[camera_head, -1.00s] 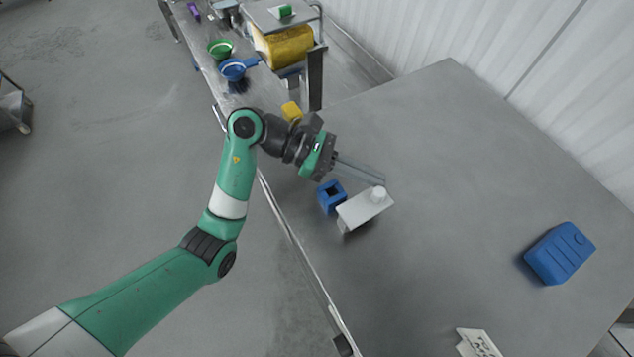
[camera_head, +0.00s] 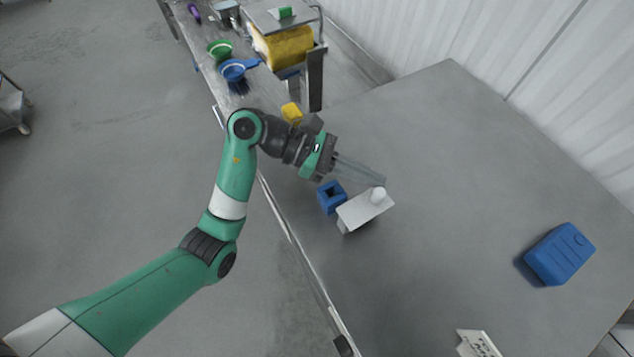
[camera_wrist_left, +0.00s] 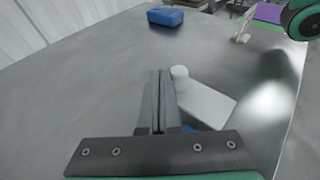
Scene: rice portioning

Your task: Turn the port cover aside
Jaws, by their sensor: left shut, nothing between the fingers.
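The port cover (camera_head: 364,209) is a flat pale grey plate with a white round knob, on the grey table beside a small blue box (camera_head: 328,199) with a dark square opening. The opening shows uncovered, and the plate lies to its lower right. My left gripper (camera_head: 383,181) is shut and empty, with its long fingertips just behind the knob; I cannot tell whether they touch it. In the left wrist view the fingers (camera_wrist_left: 160,75) stand just left of the knob and plate (camera_wrist_left: 204,104), and they hide most of the blue box. My right gripper is not in view.
A blue canister (camera_head: 560,254) lies at the right on the table (camera_head: 460,150). A white card (camera_head: 477,343) stands at the front. The table's middle is clear.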

